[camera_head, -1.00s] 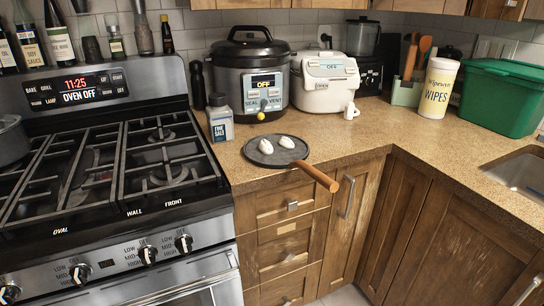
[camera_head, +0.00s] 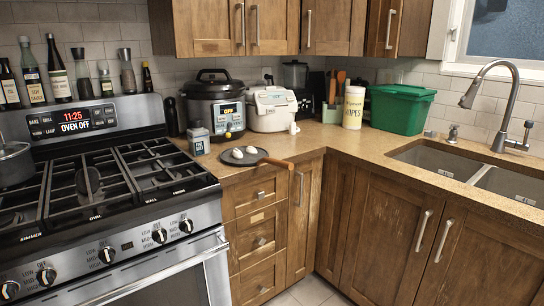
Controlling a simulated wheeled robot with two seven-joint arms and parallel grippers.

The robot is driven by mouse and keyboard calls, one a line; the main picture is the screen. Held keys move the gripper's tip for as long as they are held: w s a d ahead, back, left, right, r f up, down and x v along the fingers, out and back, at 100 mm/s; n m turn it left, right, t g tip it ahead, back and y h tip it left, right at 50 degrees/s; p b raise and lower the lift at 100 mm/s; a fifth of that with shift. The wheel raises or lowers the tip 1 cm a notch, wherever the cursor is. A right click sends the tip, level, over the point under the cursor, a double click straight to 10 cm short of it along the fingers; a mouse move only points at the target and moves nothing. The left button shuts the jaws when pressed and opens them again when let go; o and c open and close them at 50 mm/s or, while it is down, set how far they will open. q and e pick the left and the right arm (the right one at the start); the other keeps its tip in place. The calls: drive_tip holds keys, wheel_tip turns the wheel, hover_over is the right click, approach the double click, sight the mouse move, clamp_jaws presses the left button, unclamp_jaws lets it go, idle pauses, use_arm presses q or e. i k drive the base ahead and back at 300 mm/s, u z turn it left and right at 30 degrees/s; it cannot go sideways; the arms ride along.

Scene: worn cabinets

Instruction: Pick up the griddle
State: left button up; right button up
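The griddle (camera_head: 259,153) is a flat, round, dark pan with a wooden handle (camera_head: 278,163). It lies on the brown counter between the stove and the inner corner, in front of the pressure cooker. The handle points right and toward me, reaching to the counter's front edge. Two white, egg-like things (camera_head: 244,152) lie on the griddle. Neither of my grippers shows in the head view.
A gas stove (camera_head: 100,190) stands left of the griddle, with a pot (camera_head: 14,163) on it. A salt box (camera_head: 198,139), pressure cooker (camera_head: 214,105) and white rice cooker (camera_head: 270,110) stand behind. A wipes canister (camera_head: 353,107), green bin (camera_head: 400,108) and sink (camera_head: 435,161) are to the right.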

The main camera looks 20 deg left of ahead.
sight(258, 156)
drive_tip(key=z, duration=0.45)
drive_tip(key=i, duration=0.8)
drive_tip(key=u, duration=0.45)
drive_tip(key=i, duration=0.7)
drive_tip(key=u, duration=0.7)
